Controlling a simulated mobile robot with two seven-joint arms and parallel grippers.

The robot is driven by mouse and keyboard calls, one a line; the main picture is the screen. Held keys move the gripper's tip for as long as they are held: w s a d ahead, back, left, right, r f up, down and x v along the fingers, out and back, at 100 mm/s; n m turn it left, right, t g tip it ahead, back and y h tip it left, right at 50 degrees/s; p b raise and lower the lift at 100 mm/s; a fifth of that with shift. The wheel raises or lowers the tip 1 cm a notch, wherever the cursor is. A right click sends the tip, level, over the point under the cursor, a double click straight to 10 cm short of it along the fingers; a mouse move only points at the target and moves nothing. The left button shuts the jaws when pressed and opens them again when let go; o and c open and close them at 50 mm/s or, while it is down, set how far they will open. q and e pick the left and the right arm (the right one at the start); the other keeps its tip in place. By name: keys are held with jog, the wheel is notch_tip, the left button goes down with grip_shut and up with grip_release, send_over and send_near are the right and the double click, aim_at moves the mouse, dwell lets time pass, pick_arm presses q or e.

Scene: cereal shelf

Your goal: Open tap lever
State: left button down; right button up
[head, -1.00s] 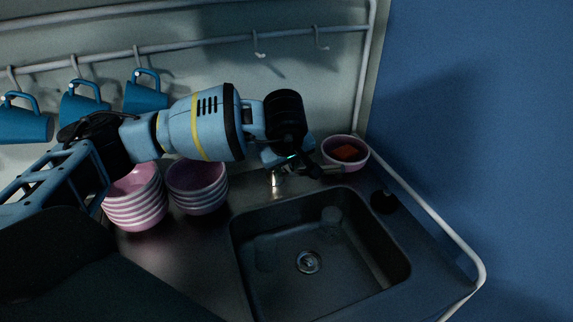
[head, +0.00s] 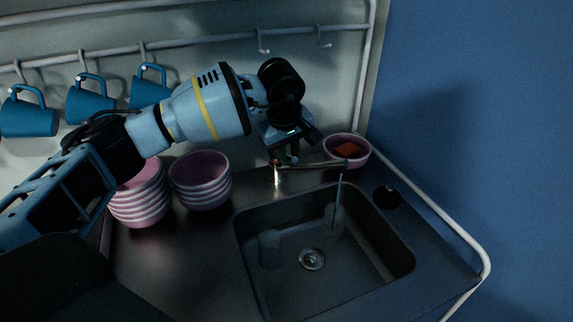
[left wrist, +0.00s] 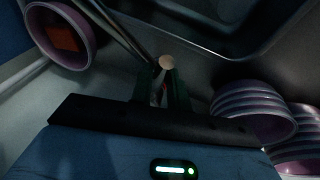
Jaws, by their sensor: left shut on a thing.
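The tap (head: 277,174) stands behind the sink (head: 330,285), with its spout (head: 318,166) reaching right. A thin stream of water (head: 338,190) falls from the spout's end into the sink. My left gripper (head: 284,161) is over the tap's top from behind, shut on the tap lever, which its fingers mostly hide. In the left wrist view the fingers of my left gripper (left wrist: 163,88) close around the lever, beside the round pale top of the tap (left wrist: 166,62). My right gripper is not in view.
Two stacks of pink bowls (head: 200,182) stand left of the tap. A pink bowl (head: 359,158) with an orange-red thing in it stands right of the spout. Blue mugs (head: 92,100) hang from a rail behind. A white rail edges the counter's right side.

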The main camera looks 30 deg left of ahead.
pick_arm(q)
jog(key=shift+a+r+g+h, duration=0.25)
jog(key=shift+r+g+h, duration=0.05)
jog(key=shift+r+g, duration=0.1)
jog(key=shift+w+a+r+g+h, duration=0.15)
jog(key=shift+w+r+g+h, duration=0.05)
jog(key=shift+w+g+h, duration=0.2)
jog(key=shift+r, duration=0.2)
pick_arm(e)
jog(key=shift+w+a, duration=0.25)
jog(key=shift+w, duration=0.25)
pick_arm(q)
jog(key=c, duration=1.4)
grip_release()
jog(key=shift+o, duration=0.3)
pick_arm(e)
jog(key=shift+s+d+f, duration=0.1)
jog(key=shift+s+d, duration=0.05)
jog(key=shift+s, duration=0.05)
pick_arm(q)
jog(key=shift+r, duration=0.1)
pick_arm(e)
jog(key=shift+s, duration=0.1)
